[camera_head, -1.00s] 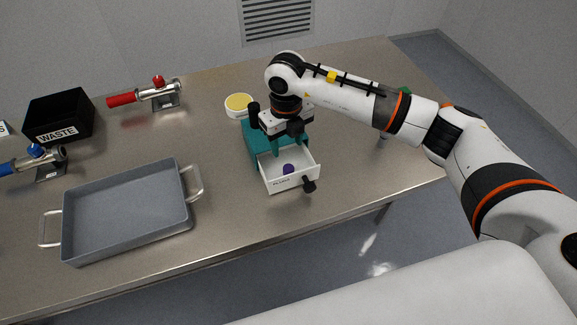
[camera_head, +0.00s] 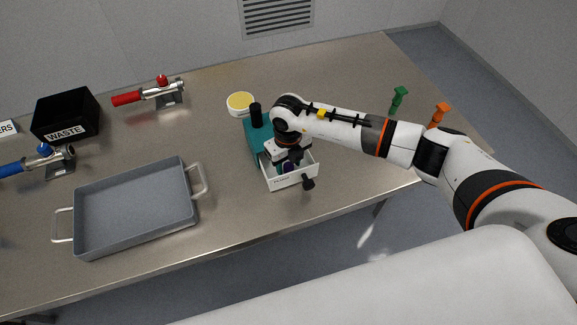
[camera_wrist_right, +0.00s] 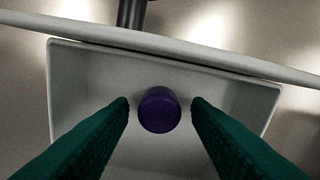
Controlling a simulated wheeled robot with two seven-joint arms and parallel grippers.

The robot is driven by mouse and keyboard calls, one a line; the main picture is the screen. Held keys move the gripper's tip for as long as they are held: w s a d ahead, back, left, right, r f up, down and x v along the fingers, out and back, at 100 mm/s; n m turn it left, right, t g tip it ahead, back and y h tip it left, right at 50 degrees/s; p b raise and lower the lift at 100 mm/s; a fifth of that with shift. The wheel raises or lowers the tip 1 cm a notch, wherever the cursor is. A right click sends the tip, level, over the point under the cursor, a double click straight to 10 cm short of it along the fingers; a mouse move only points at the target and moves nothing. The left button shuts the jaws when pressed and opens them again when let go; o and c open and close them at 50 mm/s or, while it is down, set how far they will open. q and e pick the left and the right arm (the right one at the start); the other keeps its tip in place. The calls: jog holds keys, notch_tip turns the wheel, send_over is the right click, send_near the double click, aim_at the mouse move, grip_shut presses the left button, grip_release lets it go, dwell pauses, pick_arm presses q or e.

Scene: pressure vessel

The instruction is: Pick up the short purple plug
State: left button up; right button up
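The short purple plug (camera_wrist_right: 159,110) stands in the white open drawer, seen from above in the right wrist view. In the head view the plug is mostly hidden by my right gripper (camera_head: 287,166). In the wrist view the two green fingers of my right gripper (camera_wrist_right: 160,112) are open, one on each side of the plug, with a small gap on both sides. The drawer (camera_head: 293,180) sticks out of the teal cabinet (camera_head: 258,137). My left gripper is not in view.
A black waste box (camera_head: 66,115), a red-handled valve (camera_head: 150,94), a blue-handled valve (camera_head: 38,160) and a grey tray (camera_head: 135,208) stand to the left. A yellow-topped round dish (camera_head: 240,103) is behind the cabinet. Green (camera_head: 398,99) and orange (camera_head: 438,114) pieces stand at the right.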

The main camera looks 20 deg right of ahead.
jog(key=c, duration=0.8)
jog(key=shift+r, duration=0.15)
